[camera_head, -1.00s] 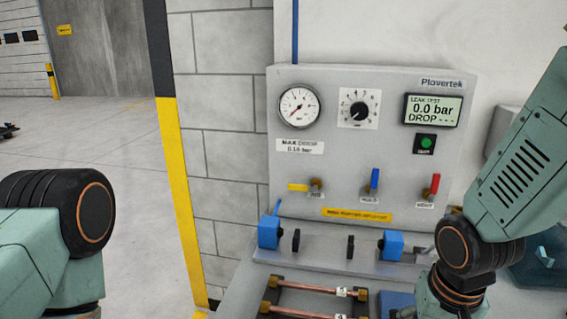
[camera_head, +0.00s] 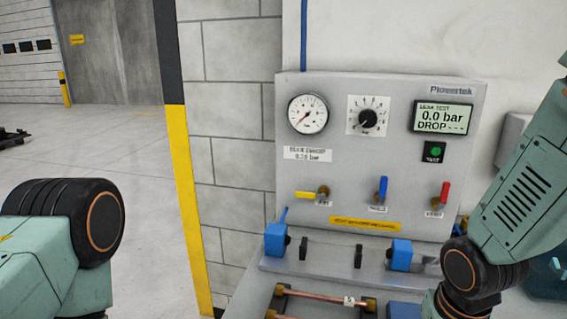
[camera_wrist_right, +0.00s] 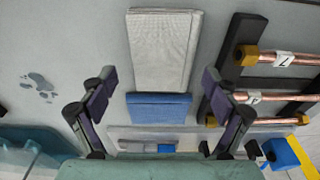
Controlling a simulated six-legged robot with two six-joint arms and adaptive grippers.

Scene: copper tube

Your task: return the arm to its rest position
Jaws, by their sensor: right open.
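My right gripper (camera_wrist_right: 157,98) shows in the right wrist view with its two fingers wide apart and nothing between them. It is over the bench, above a folded grey cloth (camera_wrist_right: 163,50) and a blue block or pad (camera_wrist_right: 158,107). In the head view my right arm (camera_head: 520,205) comes in from the right, bent at a black joint; its gripper is out of the picture. My left arm (camera_head: 45,265) shows at the left edge, and its gripper is not in view. Copper tubes (camera_wrist_right: 300,58) with brass ends lie on a black rack (camera_wrist_right: 238,38) right of my right gripper.
The leak-test panel (camera_head: 390,150) stands behind the bench, its display reading 0.0 bar. Blue clamp blocks (camera_head: 276,240) sit on the ledge below. A yellow-black post edge (camera_head: 185,190) is left of it. Open floor (camera_head: 110,170) lies further left.

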